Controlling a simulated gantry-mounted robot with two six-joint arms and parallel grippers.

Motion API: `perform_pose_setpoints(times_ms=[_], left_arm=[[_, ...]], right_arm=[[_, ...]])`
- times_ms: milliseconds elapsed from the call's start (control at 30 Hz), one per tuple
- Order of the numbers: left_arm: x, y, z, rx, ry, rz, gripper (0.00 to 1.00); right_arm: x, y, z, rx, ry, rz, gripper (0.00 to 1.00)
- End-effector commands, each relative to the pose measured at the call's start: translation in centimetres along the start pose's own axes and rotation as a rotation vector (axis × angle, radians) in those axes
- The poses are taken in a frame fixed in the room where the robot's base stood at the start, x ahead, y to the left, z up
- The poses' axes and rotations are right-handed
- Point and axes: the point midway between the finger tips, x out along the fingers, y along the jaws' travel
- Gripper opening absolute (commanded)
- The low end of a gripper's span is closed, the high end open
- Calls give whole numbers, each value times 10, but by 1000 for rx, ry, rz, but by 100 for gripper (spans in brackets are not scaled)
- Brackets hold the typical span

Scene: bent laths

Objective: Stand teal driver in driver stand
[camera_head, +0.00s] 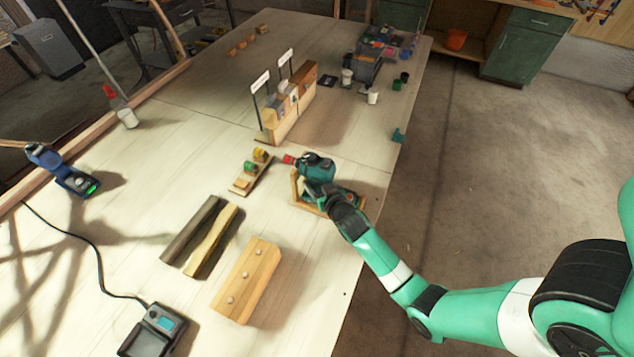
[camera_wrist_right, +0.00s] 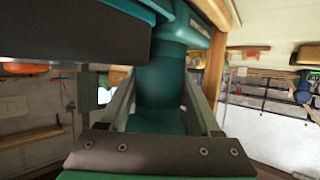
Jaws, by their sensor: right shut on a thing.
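The teal driver (camera_head: 316,166) is at the right part of the bench, its red-tipped nose pointing left. The wooden driver stand (camera_head: 297,190) is directly under and around it; I cannot tell whether the driver rests in it or hangs just above. My right gripper (camera_head: 335,192) is shut on the driver's handle. In the right wrist view the teal handle (camera_wrist_right: 163,75) sits between the two fingers, and a wooden post of the stand (camera_wrist_right: 216,62) shows close beside it. The driver's lower end is partly hidden by my gripper. My left gripper is not in view.
A small board with yellow and green pieces (camera_head: 249,172) lies just left of the driver's nose. Two laths (camera_head: 212,240) and a wooden block (camera_head: 246,280) lie nearer. A wooden rack (camera_head: 287,112) stands behind.

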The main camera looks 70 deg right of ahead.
Motion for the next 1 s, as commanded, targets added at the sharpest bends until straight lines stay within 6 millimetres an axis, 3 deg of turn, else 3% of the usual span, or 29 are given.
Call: perform_pose_setpoints(times_ms=[667, 700, 867, 1000], left_arm=[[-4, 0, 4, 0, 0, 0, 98], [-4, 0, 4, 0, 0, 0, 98], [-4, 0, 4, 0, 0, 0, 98], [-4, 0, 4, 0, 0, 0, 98]], right_arm=[[2, 0, 2, 0, 9, -1, 0], [2, 0, 2, 0, 10, -1, 68], [2, 0, 3, -1, 7, -1, 97], [3, 0, 4, 0, 5, 0, 99]])
